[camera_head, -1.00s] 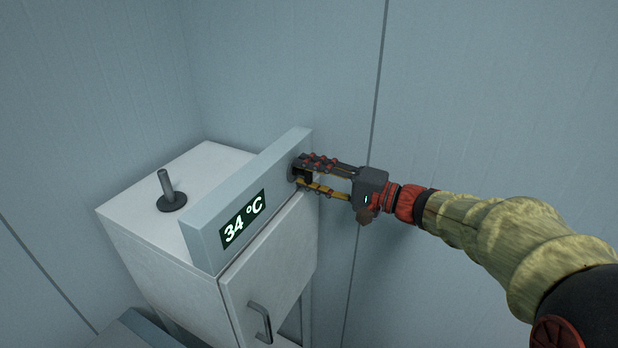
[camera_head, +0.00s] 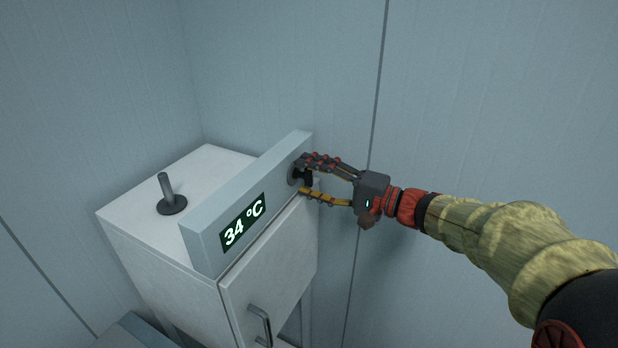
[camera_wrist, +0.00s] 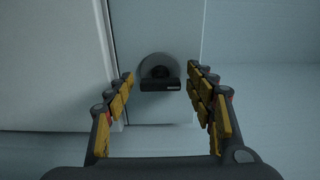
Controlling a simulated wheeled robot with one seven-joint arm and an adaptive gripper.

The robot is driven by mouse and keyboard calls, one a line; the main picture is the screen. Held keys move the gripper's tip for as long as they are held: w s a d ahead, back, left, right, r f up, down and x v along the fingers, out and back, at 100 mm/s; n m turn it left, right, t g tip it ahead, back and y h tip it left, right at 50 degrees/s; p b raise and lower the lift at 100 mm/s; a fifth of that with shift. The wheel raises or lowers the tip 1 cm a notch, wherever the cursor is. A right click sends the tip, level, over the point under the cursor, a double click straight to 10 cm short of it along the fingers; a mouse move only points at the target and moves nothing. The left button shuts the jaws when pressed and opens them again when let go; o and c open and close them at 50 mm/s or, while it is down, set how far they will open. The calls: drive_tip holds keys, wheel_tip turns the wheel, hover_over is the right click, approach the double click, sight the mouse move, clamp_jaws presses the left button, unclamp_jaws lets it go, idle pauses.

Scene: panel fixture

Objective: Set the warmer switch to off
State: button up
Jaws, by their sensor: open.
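The warmer is a white cabinet with a grey front panel (camera_head: 205,231) and a display (camera_head: 243,222) reading 34 °C. The warmer switch (camera_wrist: 158,74) is a dark knob with a bar grip on a round grey base, at the right end of the panel. In the head view the switch (camera_head: 295,175) is partly hidden by my fingers. My gripper (camera_head: 303,176) is open, its fingers above and below the switch. In the wrist view my gripper (camera_wrist: 160,88) has one finger on each side of the knob, with gaps showing. The knob's bar lies level in that view.
A cabinet door (camera_head: 270,267) with a bar handle (camera_head: 261,325) is below the panel. A grey post on a round base (camera_head: 171,203) stands on the cabinet top. Walls stand close behind and to the right.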

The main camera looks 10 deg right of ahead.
drive_tip(key=v, duration=1.1)
drive_tip(key=shift+s+d, duration=0.2)
drive_tip(key=shift+d, duration=0.05)
